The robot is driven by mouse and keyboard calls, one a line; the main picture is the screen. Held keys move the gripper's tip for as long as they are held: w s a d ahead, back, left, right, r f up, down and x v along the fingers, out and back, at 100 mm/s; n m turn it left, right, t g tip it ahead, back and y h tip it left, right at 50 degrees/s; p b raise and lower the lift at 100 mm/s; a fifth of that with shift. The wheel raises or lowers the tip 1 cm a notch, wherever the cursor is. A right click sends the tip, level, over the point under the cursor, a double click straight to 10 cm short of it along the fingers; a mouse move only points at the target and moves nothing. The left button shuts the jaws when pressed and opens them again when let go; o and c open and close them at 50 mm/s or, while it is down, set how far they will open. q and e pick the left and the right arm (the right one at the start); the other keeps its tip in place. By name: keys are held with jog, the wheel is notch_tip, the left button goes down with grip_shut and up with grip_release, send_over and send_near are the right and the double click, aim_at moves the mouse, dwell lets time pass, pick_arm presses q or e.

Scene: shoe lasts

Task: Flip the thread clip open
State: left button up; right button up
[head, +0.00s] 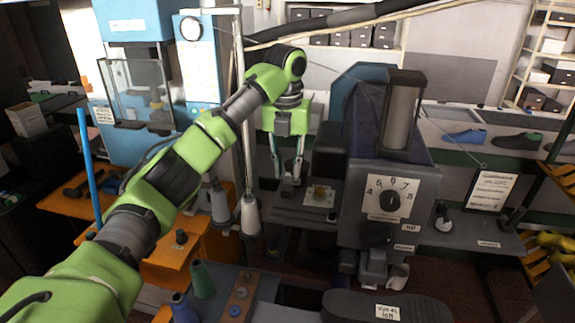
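My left gripper (287,174) points down at the left side of the dark grey machine (410,205). Its two pale fingers are apart, with nothing seen held between them. Just below the fingertips is a small dark and light fitting (288,187) on the machine's grey shelf (285,212). To its right, a pale plate with a small brass-coloured part (320,194) sits on the same shelf. Which of these small parts is the thread clip, and whether it is open or closed, I cannot tell at this size. My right gripper is not in view.
A dial (390,200) and knob are on the machine's front. A blue cabinet (150,80) stands behind.

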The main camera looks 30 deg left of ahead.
pick_arm(q)
jog(key=shift+w, duration=0.1)
jog(key=shift+r, duration=0.4)
notch_tip(320, 180, up, 11)
jog(key=shift+s+r, duration=0.15)
jog(key=shift+s, duration=0.25)
